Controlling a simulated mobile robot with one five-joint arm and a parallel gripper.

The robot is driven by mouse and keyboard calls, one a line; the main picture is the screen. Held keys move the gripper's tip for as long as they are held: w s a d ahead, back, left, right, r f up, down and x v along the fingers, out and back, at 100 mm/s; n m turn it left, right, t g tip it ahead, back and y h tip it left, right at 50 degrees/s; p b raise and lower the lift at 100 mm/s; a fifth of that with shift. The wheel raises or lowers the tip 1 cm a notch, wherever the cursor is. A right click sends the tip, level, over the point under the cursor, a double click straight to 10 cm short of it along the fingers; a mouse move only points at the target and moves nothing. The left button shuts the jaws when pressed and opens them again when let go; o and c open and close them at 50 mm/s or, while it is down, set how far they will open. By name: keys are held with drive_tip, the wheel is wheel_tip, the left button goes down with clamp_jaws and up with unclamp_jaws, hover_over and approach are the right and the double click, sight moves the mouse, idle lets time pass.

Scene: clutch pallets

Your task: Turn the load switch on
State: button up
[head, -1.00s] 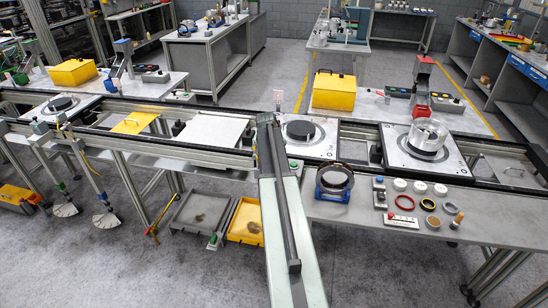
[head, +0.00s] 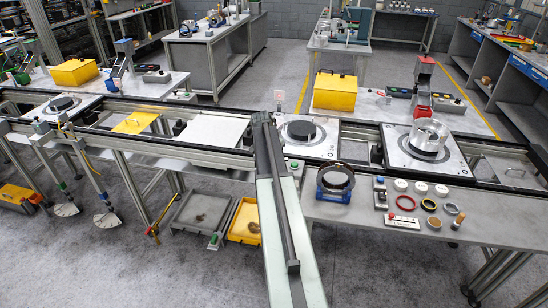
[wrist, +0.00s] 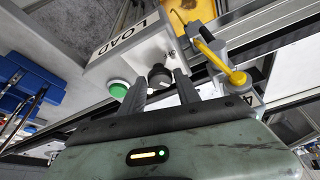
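The load switch is a black round knob (wrist: 160,76) on a grey box (wrist: 130,50) marked LOAD, seen in the wrist view. My gripper (wrist: 162,80) is open, with one finger on each side of the knob as seen from the wrist. I cannot tell whether either finger touches it. In the head view my arm reaches away to the conveyor line, and the gripper and the knob cannot be made out there.
A yellow lever (wrist: 238,77) stands close right of my gripper in the wrist view. In the head view, pallets with discs sit on the conveyor, including a right pallet (head: 450,160) bearing a silver ring (head: 427,136). A blue fixture (head: 334,184) and small parts lie on the front bench.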

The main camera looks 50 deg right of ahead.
drive_tip(key=shift+o, duration=0.7)
drive_tip(key=p+v, duration=0.7)
drive_tip(key=shift+r, duration=0.4)
drive_tip(key=shift+a, duration=0.15)
drive_tip(key=w+a+f+n+y+b, duration=0.1)
drive_tip(key=a+f+n, duration=0.15)
drive_tip(key=a, duration=1.05)
drive_tip(key=w+a+f+n+y+b, duration=0.15)
drive_tip(key=a+n, duration=0.25)
drive_tip(key=a, duration=0.9)
drive_tip(key=s+a+f+n+y+b, duration=0.1)
drive_tip(key=s+a+n, duration=0.3)
drive_tip(key=a, duration=0.8)
drive_tip(key=s+a+f+n+g+b, duration=0.1)
drive_tip(key=s+a+n, duration=0.3)
drive_tip(key=a, duration=0.9)
drive_tip(key=shift+s+f+y, duration=0.35)
drive_tip(key=shift+s+f, duration=0.2)
drive_tip(key=shift+s, duration=0.2)
